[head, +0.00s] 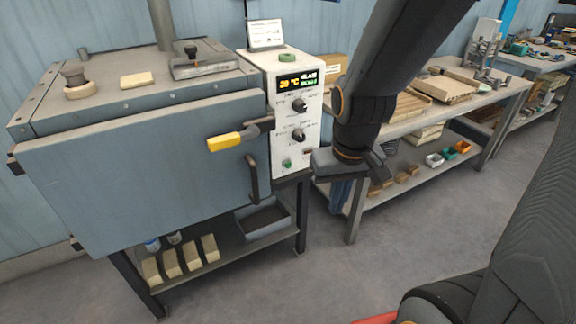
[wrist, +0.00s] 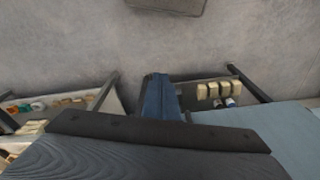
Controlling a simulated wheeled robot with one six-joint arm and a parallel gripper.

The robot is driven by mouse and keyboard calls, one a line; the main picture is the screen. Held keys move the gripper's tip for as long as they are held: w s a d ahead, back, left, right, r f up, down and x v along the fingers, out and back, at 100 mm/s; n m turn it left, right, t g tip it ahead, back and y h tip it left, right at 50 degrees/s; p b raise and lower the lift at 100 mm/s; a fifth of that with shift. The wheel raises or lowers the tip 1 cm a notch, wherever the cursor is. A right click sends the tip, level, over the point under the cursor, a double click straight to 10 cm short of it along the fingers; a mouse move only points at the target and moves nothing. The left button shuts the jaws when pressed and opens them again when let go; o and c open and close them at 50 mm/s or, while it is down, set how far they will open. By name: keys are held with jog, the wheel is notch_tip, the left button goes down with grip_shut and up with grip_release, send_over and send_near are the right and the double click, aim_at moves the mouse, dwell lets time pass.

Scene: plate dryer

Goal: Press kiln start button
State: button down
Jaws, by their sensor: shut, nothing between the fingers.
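The kiln (head: 140,165) stands at the left in the head view, its grey-blue door appearing shut. Its white control panel (head: 312,115) carries a lit display (head: 297,80), two black knobs and a small green button (head: 287,164) near the bottom. My gripper (head: 309,153) is at the panel's lower right edge, just right of the button and slightly higher in the picture. It is shut and empty. I cannot tell whether its tips touch the panel. The button is uncovered in the head view. In the wrist view I cannot make out the button or the fingertips.
A yellow-gripped latch handle (head: 231,140) sticks out from the door beside the panel. Below is a shelf with several pale bricks (head: 180,257) and a grey tray (head: 265,222). A workbench (head: 420,125) with boards stands at the right. The floor (head: 300,270) in front is clear.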

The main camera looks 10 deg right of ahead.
aim_at(288, 165)
jog(key=w+f+t+h+b, duration=0.3)
jog(key=w+f+t, duration=0.3)
jog(key=w+f, duration=0.5)
jog(key=w+d+f+t+h+b, duration=0.1)
jog(key=w+f+t+h+b, duration=0.2)
jog(key=w+f, duration=0.8)
jog(key=w+t, duration=0.2)
jog(key=w, duration=0.5)
jog(key=shift+w+f+t+b, duration=0.2)
jog(key=shift+w+t+b, duration=0.1)
jog(key=shift+t+b, duration=0.1)
jog(key=w+a+b, duration=0.2)
jog(key=w+b, duration=0.1)
jog(key=w, duration=0.5)
jog(key=shift+w+a, duration=0.2)
jog(key=shift+a, duration=0.15)
jog(key=shift+w+a, duration=0.15)
jog(key=shift+w, duration=0.25)
